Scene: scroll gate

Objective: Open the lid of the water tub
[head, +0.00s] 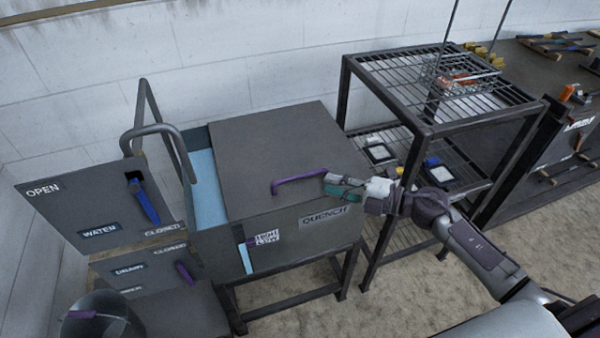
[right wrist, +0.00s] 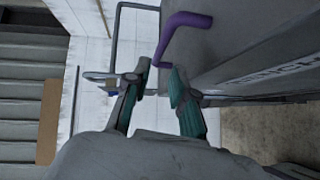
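The water tub (head: 328,225) is a dark box on legs labelled QUENCH. Its flat grey lid (head: 270,145) covers most of the top, and blue water (head: 206,190) shows in a strip left of it. A purple bar handle (head: 297,180) sits at the lid's front edge. My right gripper (head: 326,186) is at the right end of this handle. In the right wrist view my right gripper (right wrist: 157,80) has its fingers apart, and the end of the purple handle (right wrist: 184,24) shows at the gap between the tips. I cannot tell whether they touch. My left gripper is out of view.
A panel (head: 85,205) marked OPEN, WATER and CLOSED with a blue lever (head: 146,203) stands left of the tub, near a bent grey pipe (head: 150,128). A wire-shelf rack (head: 425,132) stands close on the right. The floor (head: 385,300) in front is bare.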

